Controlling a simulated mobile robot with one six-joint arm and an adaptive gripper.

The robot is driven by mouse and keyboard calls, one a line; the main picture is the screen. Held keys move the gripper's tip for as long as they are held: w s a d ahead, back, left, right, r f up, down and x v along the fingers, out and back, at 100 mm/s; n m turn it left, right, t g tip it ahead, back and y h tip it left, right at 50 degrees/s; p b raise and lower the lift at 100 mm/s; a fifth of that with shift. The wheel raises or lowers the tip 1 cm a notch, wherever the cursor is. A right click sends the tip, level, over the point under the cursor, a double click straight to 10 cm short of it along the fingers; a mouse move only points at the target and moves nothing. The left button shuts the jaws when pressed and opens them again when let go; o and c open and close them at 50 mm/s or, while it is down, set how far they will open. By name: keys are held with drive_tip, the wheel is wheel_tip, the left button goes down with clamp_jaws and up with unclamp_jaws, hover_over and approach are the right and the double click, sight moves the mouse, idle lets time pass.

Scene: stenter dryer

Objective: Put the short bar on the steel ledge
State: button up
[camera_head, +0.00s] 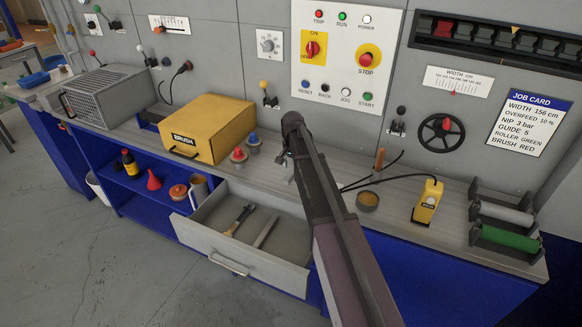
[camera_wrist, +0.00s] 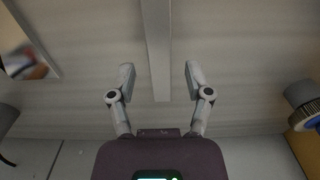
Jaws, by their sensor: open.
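My gripper (camera_head: 290,152) is over the long grey ledge (camera_head: 266,182), right of the blue-topped knob; my arm hides much of it in the head view. In the wrist view my gripper (camera_wrist: 159,78) is open, its two fingers wide apart. A plain pale grey bar (camera_wrist: 158,45) runs from the top edge of that view to between the fingers, touching neither. It appears to lie on the streaked grey surface (camera_wrist: 235,75), but its height is unclear. In the head view another flat grey bar (camera_head: 265,232) lies in the open drawer (camera_head: 225,243), beside an adjustable wrench (camera_head: 239,220).
A yellow BRUSH box (camera_head: 207,129) and red and blue knobs (camera_head: 254,144) stand left of my gripper. A round tin (camera_head: 368,201), a yellow handheld device (camera_head: 427,203) and rollers (camera_head: 505,238) stand to the right. The control panel wall (camera_head: 345,60) rises behind.

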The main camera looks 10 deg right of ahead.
sight(292, 171)
wheel_tip(292, 171, up, 10)
drive_tip(key=p, duration=1)
drive_tip(key=shift+r, duration=0.25)
idle(0.4)
drive_tip(key=s+n, duration=0.7)
drive_tip(key=s, duration=2.2)
drive_tip(key=shift+s+a, duration=0.15)
drive_tip(key=shift+a, duration=0.05)
